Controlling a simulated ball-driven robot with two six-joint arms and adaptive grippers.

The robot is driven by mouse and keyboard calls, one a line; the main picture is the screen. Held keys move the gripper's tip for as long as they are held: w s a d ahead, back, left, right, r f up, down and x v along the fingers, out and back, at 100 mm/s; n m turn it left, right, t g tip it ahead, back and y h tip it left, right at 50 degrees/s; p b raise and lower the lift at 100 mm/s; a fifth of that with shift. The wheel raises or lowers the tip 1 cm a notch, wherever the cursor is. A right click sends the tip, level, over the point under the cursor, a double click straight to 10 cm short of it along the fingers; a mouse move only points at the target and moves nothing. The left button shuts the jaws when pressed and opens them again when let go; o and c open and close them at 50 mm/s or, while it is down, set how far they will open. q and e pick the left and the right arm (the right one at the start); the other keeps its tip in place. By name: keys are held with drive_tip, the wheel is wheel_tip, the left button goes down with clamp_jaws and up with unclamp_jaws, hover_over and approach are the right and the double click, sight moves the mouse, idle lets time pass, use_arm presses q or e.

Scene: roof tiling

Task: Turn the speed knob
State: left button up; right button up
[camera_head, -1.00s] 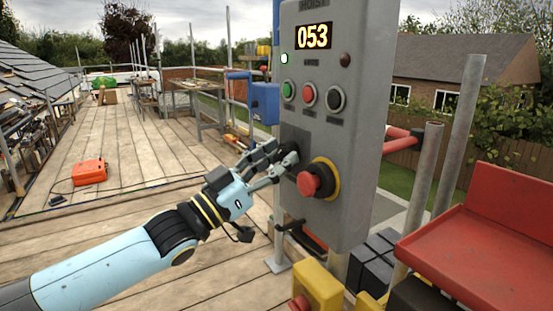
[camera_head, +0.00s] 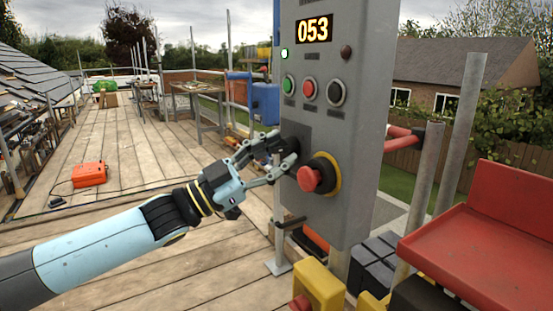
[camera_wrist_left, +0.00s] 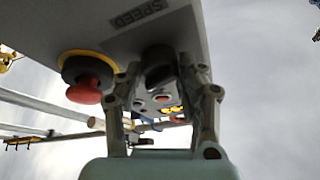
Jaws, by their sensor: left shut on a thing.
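The grey control box (camera_head: 345,200) stands upright with an orange display (camera_head: 313,30) reading 053. The black speed knob (camera_wrist_left: 158,62) is on its front face beside the label SPEED (camera_wrist_left: 140,13); in the head view my fingers mostly hide it. My left gripper (camera_head: 287,155) reaches the box from the left, and its two fingers (camera_wrist_left: 160,85) lie on either side of the knob, shut on it. My right gripper is in neither view.
A red mushroom button (camera_head: 310,178) on a yellow ring sits right beside the knob; it also shows in the wrist view (camera_wrist_left: 84,90). Green, red and black buttons (camera_head: 309,90) sit above. A red tray (camera_head: 490,240) is at the right. The plank deck (camera_head: 110,190) is largely clear.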

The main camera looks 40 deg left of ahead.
use_arm(q)
drive_tip(key=shift+a+m+g+h, duration=0.1)
drive_tip(key=shift+m+g+h, duration=0.4)
drive_tip(key=shift+m, duration=0.85)
drive_tip(key=shift+m+g+h, duration=0.5)
drive_tip(key=shift+m, duration=0.85)
drive_tip(key=o, duration=1.1)
drive_tip(key=shift+o, duration=0.2)
drive_tip(key=v, duration=1.2)
drive_tip(key=shift+w+r, duration=0.1)
drive_tip(key=shift+r, duration=0.05)
